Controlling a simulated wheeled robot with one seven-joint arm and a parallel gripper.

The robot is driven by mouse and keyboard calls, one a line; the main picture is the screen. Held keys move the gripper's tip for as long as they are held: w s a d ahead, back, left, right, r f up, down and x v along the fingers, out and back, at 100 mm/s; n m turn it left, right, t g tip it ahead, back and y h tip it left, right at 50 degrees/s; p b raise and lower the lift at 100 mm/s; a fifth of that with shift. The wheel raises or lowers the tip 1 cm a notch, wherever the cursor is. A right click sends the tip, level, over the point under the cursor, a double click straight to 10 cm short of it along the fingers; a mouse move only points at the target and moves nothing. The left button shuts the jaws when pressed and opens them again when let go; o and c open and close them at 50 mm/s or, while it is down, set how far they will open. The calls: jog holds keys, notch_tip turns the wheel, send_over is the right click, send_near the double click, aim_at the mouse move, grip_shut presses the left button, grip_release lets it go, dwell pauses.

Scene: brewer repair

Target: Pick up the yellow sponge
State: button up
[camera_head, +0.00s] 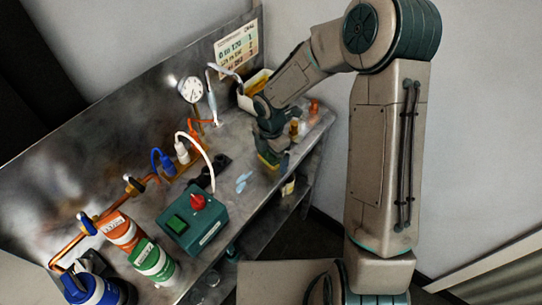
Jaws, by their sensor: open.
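My gripper (273,158) points down over the right part of the metal bench and is open. A small yellow patch, apparently the yellow sponge (268,159), shows at its fingertips, low over the bench top. The fingers hide part of it, and I cannot tell whether they touch it. Another small yellow-and-white item (289,187) shows at the bench's front edge, below the gripper; it is too small to identify.
Left are a teal box with a red knob (197,204), pale blue gloves or cloth (243,181), a gauge (190,90), pipes and labelled cans (152,261). A backsplash closes the rear.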

jog(key=c, duration=1)
jog(key=shift+c, duration=0.2)
jog(key=shift+r, duration=0.1)
jog(key=shift+w+r, duration=0.1)
jog(key=shift+r, duration=0.25)
jog(key=r, duration=0.2)
jog(key=d+r, duration=0.1)
jog(key=shift+r, duration=0.4)
jog(key=s+d+r, duration=0.1)
jog(key=d+r, duration=0.5)
jog(key=d, duration=0.4)
jog(key=shift+s+d+r, duration=0.2)
jog(key=shift+s+d, duration=0.1)
jog(key=shift+s, duration=0.05)
jog(key=shift+o, duration=0.3)
